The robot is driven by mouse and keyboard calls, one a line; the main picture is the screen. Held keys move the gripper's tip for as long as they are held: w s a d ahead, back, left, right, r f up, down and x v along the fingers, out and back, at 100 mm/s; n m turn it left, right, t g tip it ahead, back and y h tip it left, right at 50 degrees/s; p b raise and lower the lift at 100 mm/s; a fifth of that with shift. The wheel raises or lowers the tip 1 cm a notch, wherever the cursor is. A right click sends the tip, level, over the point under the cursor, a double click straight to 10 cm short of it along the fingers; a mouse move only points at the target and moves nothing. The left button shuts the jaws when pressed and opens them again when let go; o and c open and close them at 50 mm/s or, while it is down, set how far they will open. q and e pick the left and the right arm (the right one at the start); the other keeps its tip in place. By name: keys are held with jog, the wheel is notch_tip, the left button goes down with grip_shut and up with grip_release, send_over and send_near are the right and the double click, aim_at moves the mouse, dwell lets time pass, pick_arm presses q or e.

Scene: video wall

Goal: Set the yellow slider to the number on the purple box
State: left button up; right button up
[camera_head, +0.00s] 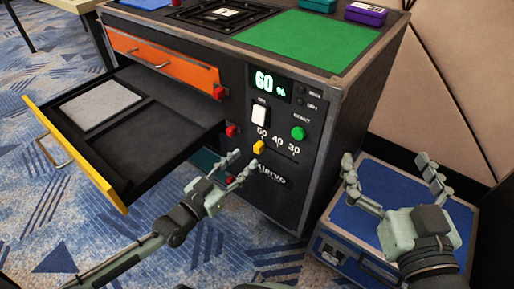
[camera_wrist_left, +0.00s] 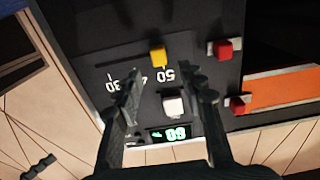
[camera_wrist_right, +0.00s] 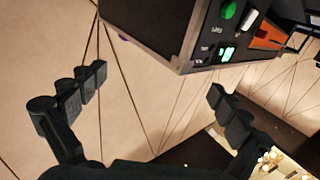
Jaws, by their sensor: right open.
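The yellow slider (camera_head: 258,147) is on the cabinet's front panel, just below the printed 50, left of 40 and 30. It also shows in the left wrist view (camera_wrist_left: 158,55), where the panel is upside down. The green display (camera_head: 270,84) reads 60 %. The purple box (camera_head: 366,14) lies on the cabinet top at the back right; its white label is too small to read surely. My left gripper (camera_head: 240,166) is open, its fingers apart just before and below the slider, seemingly not touching it. My right gripper (camera_head: 392,172) is open and empty, right of the cabinet.
A blue case (camera_head: 352,222) stands below my right gripper.

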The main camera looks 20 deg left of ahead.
aim_at(256, 149)
pick_arm(q)
jog(key=x, duration=0.6)
jog(key=shift+b, duration=0.3)
pick_arm(e)
jog(key=r, duration=0.1)
jog(key=a+r+t+y, duration=0.1)
jog(key=r, duration=0.1)
jog(key=shift+s+a+r+t, duration=0.2)
jog(key=shift+s+r+t, duration=0.1)
jog(key=shift+s+t, duration=0.1)
pick_arm(q)
jog(key=shift+c, duration=0.5)
grip_shut()
